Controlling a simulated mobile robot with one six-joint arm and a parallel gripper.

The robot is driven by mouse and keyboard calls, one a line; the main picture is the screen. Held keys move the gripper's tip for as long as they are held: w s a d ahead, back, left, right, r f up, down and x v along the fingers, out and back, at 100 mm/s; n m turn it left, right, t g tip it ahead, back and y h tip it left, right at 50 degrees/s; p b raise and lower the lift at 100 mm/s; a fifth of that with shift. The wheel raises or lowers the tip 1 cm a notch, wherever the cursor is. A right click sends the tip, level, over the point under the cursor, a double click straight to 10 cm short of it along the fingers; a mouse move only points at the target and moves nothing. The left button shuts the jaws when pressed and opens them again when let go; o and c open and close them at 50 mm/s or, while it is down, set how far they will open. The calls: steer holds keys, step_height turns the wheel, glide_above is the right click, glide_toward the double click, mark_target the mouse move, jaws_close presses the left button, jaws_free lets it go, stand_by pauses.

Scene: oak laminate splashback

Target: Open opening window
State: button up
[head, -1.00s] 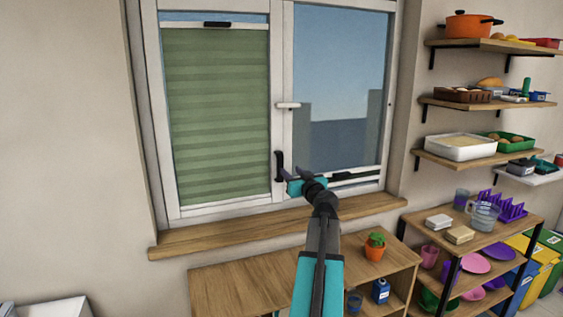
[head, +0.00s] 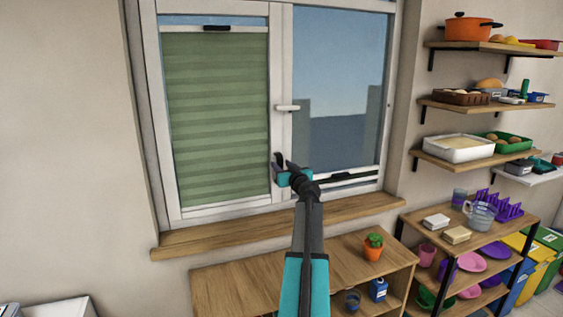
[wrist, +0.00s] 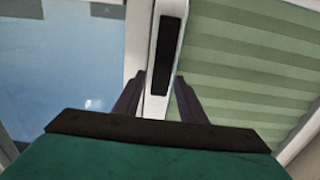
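The window has a left sash with a green pleated blind (head: 215,115) and a clear right pane (head: 340,90). A white lever handle (head: 288,108) sits on the middle frame, pointing left. A black vertical pull bar is fixed lower on that frame, and my gripper (head: 282,163) covers most of it in the head view. In the wrist view the black bar (wrist: 168,55) stands on the white frame, just beyond my fingertips. My gripper (wrist: 160,78) is open there, its two dark fingers apart near the bar's end. Whether they touch it is unclear.
A wooden sill (head: 280,225) runs under the window. Below it stands a low wooden cabinet (head: 235,290) with a potted plant (head: 373,246). Laden wall shelves (head: 470,105) and a rack (head: 420,215) are at the right. The wall left of the window is bare.

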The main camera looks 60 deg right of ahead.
steer(key=shift+p+x, duration=0.35)
steer(key=shift+x, duration=0.85)
